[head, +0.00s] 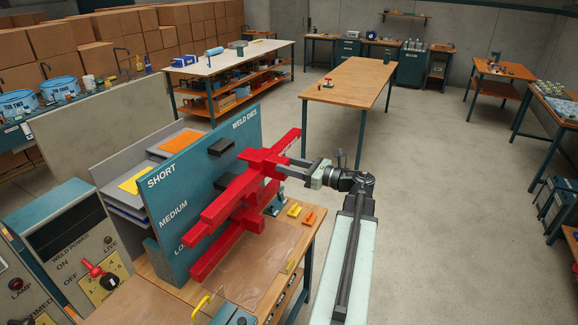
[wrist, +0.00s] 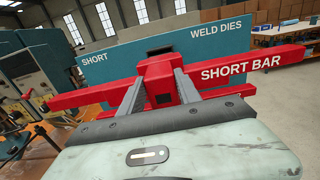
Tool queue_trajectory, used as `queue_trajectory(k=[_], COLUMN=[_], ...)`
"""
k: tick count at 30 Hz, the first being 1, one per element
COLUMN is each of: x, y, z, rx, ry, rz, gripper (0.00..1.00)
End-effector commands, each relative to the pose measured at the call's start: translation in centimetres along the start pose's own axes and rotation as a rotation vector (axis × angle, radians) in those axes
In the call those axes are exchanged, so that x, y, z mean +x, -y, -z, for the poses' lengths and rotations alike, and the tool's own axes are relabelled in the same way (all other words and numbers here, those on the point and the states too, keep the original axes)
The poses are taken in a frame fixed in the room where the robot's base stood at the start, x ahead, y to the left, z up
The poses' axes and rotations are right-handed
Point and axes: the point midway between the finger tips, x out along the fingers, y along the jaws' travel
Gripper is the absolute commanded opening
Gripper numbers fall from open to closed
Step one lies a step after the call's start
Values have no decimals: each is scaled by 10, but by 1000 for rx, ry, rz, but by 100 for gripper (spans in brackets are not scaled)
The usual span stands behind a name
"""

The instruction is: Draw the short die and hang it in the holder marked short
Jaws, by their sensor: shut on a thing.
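A red die lettered SHORT BAR (wrist: 240,70) is held in my gripper (wrist: 160,88), with both fingers on its central block in the wrist view. In the head view my gripper (head: 283,168) holds the red bar (head: 235,190) out in front of the blue board (head: 190,180) lettered WELD DIES. A dark holder (head: 220,147) sticks out in the row marked SHORT and looks bare; it also shows in the wrist view (wrist: 160,50). A second dark holder (head: 229,179) sits lower, partly hidden. Another red bar (head: 225,250) is below the held one.
The board stands on a wooden bench (head: 250,285) with yellow and orange clips (head: 295,210) near its edge. A weld power panel (head: 85,245) stands at left. Grey racks with sheets (head: 182,140) are behind the board. The floor (head: 440,230) at right is open.

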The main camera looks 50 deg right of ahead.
Motion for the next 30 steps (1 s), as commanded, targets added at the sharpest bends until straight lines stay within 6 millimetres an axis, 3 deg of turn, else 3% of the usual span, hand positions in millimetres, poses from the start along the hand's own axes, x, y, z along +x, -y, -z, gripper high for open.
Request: queue_trajectory(k=[15, 30], x=[49, 51], y=[0, -1], z=[0, 0], rx=[1, 1], ry=[2, 2], rz=[-1, -1], gripper=[0, 0])
